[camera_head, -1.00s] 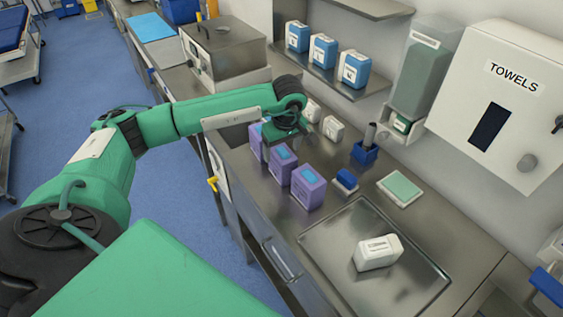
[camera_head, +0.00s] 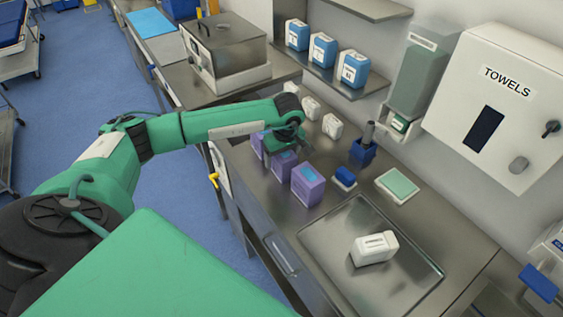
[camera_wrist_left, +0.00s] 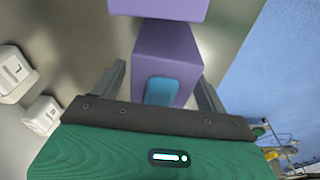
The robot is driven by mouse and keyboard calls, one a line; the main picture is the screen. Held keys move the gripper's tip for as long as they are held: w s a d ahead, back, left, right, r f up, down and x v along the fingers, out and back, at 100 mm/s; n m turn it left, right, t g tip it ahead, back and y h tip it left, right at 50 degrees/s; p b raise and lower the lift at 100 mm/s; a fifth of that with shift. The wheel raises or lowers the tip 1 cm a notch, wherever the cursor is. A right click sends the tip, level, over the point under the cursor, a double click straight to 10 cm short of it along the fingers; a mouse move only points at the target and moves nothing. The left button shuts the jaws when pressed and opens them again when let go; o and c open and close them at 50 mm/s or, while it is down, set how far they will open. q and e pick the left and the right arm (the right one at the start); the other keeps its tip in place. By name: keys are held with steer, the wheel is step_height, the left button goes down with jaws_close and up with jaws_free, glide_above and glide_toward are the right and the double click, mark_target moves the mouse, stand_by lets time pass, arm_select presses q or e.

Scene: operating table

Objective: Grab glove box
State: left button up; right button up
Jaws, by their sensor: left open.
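Three purple glove boxes with blue top patches stand in a row on the steel counter: a front one (camera_head: 307,186), a middle one (camera_head: 282,168) and a rear one (camera_head: 257,145) partly hidden by my arm. My left gripper (camera_head: 287,154) is open, pointing down at the middle box. In the left wrist view a purple box with a blue patch (camera_wrist_left: 166,62) lies between the two spread fingers (camera_wrist_left: 161,84). I cannot tell whether the fingers touch it. Another purple box (camera_wrist_left: 160,8) is at that view's top edge. My right gripper is not in view.
White containers (camera_head: 332,125) stand behind the boxes, near the wall. A dark blue holder (camera_head: 362,153), a small blue block (camera_head: 345,178) and a green-topped pad (camera_head: 398,186) are to the right. A steel tray (camera_head: 322,240) holds a white bottle (camera_head: 374,248).

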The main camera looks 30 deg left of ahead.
arm_select(q)
steer(key=shift+f+b, duration=0.2)
steer(key=shift+b, duration=0.15)
steer(key=shift+c, duration=0.2)
steer(key=c, duration=1.1)
